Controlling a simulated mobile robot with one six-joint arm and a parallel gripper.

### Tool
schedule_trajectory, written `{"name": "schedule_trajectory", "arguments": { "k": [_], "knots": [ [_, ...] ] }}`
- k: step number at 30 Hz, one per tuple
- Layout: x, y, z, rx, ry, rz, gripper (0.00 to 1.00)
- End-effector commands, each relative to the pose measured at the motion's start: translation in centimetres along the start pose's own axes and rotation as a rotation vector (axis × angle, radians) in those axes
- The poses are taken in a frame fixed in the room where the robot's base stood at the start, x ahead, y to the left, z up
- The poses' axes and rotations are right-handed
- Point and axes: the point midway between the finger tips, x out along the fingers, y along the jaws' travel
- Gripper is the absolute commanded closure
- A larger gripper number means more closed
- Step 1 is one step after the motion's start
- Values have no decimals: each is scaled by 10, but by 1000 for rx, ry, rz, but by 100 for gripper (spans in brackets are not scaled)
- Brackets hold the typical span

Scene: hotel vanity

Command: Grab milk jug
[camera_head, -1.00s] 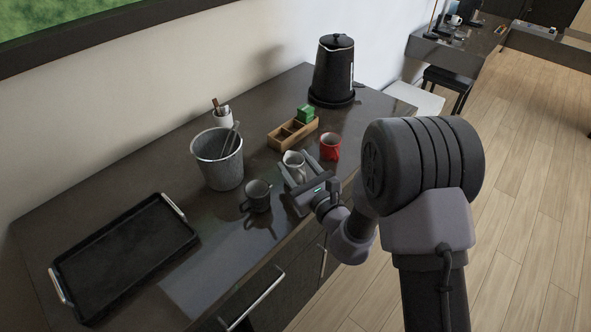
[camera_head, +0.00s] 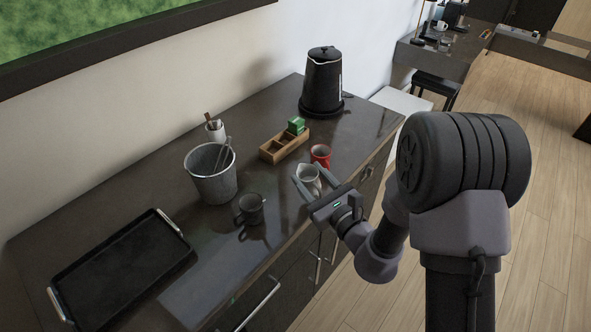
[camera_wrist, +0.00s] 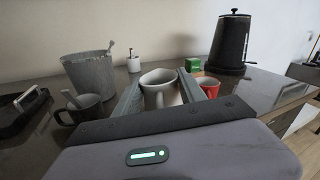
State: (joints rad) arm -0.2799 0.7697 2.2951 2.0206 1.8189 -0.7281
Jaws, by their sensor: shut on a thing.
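The milk jug (camera_head: 308,178) is a small pale grey-white vessel near the front edge of the dark counter. In the wrist view my gripper (camera_wrist: 162,97) reaches forward around the jug's body. The jug's base is hidden, so I cannot tell whether it touches the counter.
A red mug (camera_head: 321,155) stands close behind the jug. A dark mug (camera_head: 250,209) and metal bucket (camera_head: 210,178) stand to the left. Counter between tray and dark mug is clear.

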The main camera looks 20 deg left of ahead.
Motion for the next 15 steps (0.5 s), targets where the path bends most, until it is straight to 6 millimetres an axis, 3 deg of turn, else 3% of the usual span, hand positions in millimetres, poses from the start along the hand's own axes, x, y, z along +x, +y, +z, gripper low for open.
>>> {"name": "schedule_trajectory", "arguments": {
  "k": [6,15],
  "knots": [
    [-35,-19,1,2,1,-4,100],
    [-68,-35,1,1,0,-3,100]
  ]
}}
